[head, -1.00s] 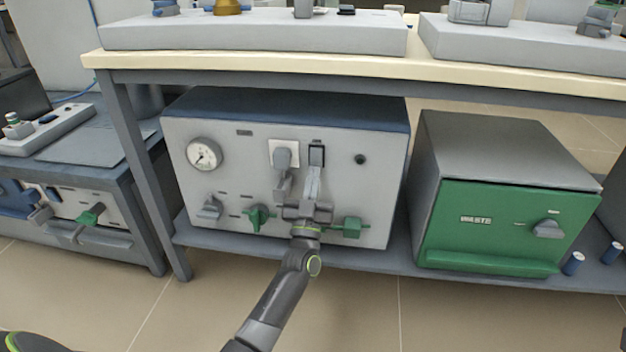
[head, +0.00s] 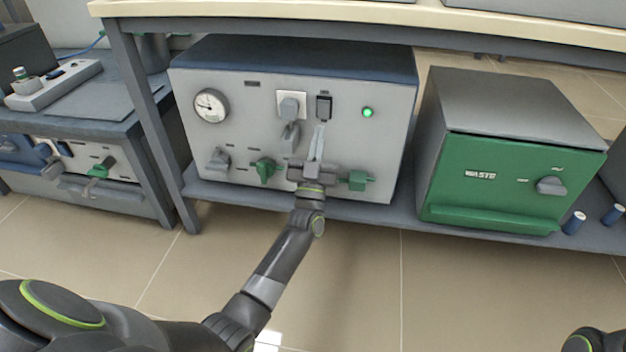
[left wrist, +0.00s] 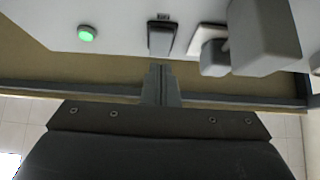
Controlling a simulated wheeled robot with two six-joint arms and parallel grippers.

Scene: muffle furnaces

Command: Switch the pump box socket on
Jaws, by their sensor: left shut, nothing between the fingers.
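The pump box (head: 350,150) is a light grey cabinet with a blue top on the shelf under the bench. Its dark rocker switch (head: 324,106) sits right of a socket with a grey plug (head: 290,107). A round lamp (head: 368,112) right of the switch glows green. My left gripper (head: 318,130) is shut and empty, its tips just below the switch and apart from it. In the left wrist view, the shut fingers (left wrist: 160,70) point at the switch (left wrist: 161,37), and the green lamp (left wrist: 88,34) is lit. My right gripper is not in view.
The panel also has a pressure gauge (head: 211,106), a grey knob (head: 217,160) and green valves (head: 263,170) near the lower edge. The bench leg (head: 150,130) is at the left.

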